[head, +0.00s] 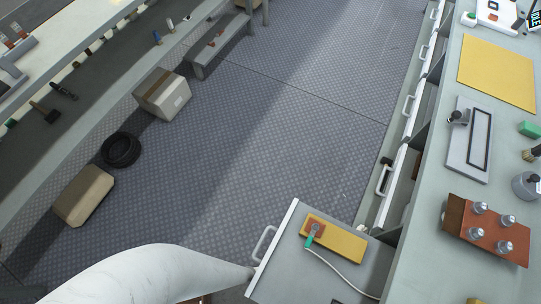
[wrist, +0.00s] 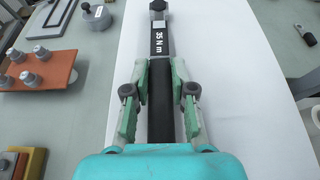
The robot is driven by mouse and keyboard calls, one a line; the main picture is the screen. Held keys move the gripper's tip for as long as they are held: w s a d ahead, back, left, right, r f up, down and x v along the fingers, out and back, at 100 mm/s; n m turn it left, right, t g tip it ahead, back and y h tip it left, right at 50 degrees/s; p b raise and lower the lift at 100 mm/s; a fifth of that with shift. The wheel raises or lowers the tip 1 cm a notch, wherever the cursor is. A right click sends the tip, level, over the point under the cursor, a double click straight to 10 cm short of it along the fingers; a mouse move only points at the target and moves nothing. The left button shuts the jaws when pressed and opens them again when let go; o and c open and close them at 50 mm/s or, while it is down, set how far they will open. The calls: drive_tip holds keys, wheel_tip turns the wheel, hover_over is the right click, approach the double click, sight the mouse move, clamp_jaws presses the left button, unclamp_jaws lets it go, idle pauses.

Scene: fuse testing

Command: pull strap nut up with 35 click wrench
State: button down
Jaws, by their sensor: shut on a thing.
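My gripper (wrist: 160,100) is shut on the black handle of a torque wrench (wrist: 162,68) marked "35 N m". The wrench points up the wrist view, and its head (wrist: 158,6) is near the top edge. A copper-coloured plate with several grey nuts on bolts (head: 487,230) lies on the right-hand bench in the head view. It also shows at the left of the wrist view (wrist: 63,72). I cannot tell which nut is the strap nut. The wrench head appears apart from the plate. My gripper and the wrench do not show in the head view.
A yellow block with a copper piece (head: 345,243) and a white cable lies in an open drawer (head: 290,262). Cartons (head: 163,96) stand on the far side.

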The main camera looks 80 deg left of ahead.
drive_tip(key=shift+r, duration=0.2)
drive_tip(key=shift+r, duration=2.85)
